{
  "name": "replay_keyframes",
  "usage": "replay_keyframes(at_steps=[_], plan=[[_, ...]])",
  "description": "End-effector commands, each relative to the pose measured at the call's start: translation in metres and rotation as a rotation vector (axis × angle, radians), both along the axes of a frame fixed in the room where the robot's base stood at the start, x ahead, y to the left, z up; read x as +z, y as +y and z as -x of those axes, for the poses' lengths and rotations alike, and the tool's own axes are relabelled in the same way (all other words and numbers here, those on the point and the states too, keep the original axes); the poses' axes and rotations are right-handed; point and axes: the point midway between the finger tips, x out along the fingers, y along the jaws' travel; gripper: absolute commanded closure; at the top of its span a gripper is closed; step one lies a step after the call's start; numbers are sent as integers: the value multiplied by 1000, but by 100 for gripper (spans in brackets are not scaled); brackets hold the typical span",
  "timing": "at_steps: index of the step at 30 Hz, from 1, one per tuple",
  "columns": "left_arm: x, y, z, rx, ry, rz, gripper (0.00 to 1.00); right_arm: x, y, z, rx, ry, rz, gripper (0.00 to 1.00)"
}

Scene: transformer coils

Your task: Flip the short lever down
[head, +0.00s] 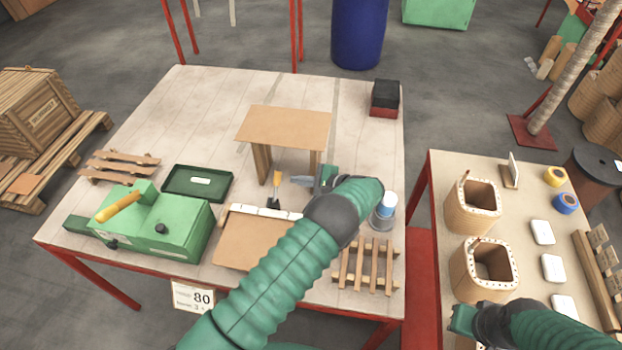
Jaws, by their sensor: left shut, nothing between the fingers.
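A green machine (155,222) stands at the front left of the large table. A yellow-handled lever (118,206) slants up on its left part. Black knobs show on its top and front; I cannot tell which part is the short lever. My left gripper (303,181) is shut and empty near the table's middle, right of the machine and apart from it. My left arm crosses the front of the table. My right gripper (461,319) is low at the right, by the front of the side table; its fingers are too unclear to judge.
A dark green tray (226,184), wooden stand (285,118), yellow-handled tool (278,183), brown board (238,250), slatted wooden rack (367,275) and blue-white cup (388,204) are on the large table (190,100). Coils (462,213) stand on the right table. The large table's back left is clear.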

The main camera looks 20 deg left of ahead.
Motion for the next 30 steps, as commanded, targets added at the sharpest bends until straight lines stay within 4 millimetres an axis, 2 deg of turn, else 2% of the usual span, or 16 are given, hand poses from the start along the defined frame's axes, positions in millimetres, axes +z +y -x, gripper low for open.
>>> replay_keyframes(at_steps=[3,6,10,23,30], plan=[[-9,24,-2,3,2,0,100,7,0,0,0,0,0,100],[12,23,9,0,0,0,100,21,0,0,0,0,0,100],[20,24,19,0,0,0,100,27,0,0,0,0,0,100],[20,24,23,0,0,0,100,27,0,0,0,0,0,100],[21,23,19,1,-3,0,100,18,0,0,0,0,0,100]])
